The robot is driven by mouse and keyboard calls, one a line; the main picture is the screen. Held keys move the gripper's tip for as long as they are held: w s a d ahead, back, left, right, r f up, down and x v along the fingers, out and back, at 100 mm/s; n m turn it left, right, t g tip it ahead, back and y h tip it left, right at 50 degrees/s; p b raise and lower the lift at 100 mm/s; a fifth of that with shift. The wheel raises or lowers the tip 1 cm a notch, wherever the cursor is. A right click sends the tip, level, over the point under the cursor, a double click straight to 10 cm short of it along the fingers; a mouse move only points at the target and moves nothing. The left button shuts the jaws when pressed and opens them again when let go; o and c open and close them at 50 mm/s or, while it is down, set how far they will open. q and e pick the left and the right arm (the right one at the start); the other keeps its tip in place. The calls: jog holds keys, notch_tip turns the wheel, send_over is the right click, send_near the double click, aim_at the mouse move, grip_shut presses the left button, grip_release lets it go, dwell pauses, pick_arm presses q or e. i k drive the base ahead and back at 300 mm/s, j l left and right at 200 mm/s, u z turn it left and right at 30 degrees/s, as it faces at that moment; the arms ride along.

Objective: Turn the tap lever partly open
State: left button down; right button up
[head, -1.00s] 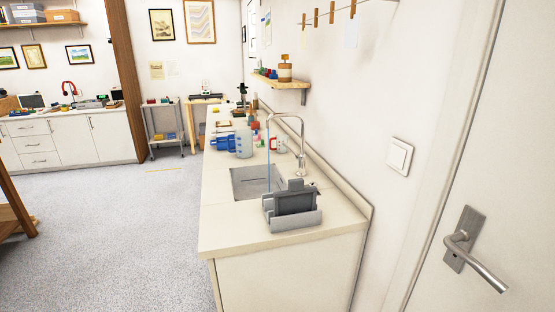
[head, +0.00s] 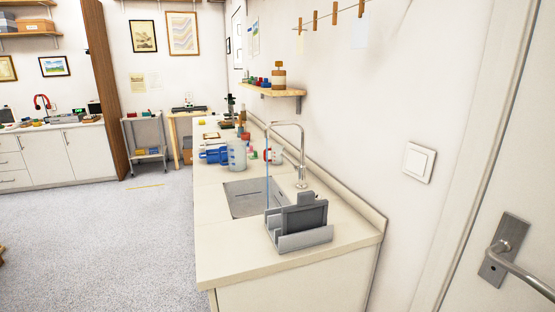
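A chrome tap (head: 302,150) with a tall arched spout stands at the right rear edge of the sink (head: 243,198), which is set into the pale counter. A thin blue vertical line (head: 267,165) runs down from the spout end towards the sink and looks like a stream of water. The lever is too small to make out clearly near the tap's base. Neither of my grippers is in view.
A small wall shelf (head: 272,90) hangs above. A door handle (head: 510,262) is at the right. The grey floor (head: 110,245) left of the counter is clear.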

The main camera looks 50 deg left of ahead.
aim_at(282, 154)
jog(key=j+z, duration=0.15)
jog(key=j, duration=0.3)
jog(key=k+j+z, duration=0.15)
jog(key=j, duration=0.3)
jog(key=k+j+z, duration=0.15)
jog(key=j, duration=0.3)
jog(key=j+z, duration=0.1)
jog(key=j, duration=0.35)
jog(key=k+j+z, duration=0.15)
jog(key=j, duration=0.25)
jog(key=k+j+z, duration=0.15)
jog(key=j, duration=0.25)
jog(key=k+j+z, duration=0.15)
jog(key=j, duration=0.25)
jog(key=k, duration=0.1)
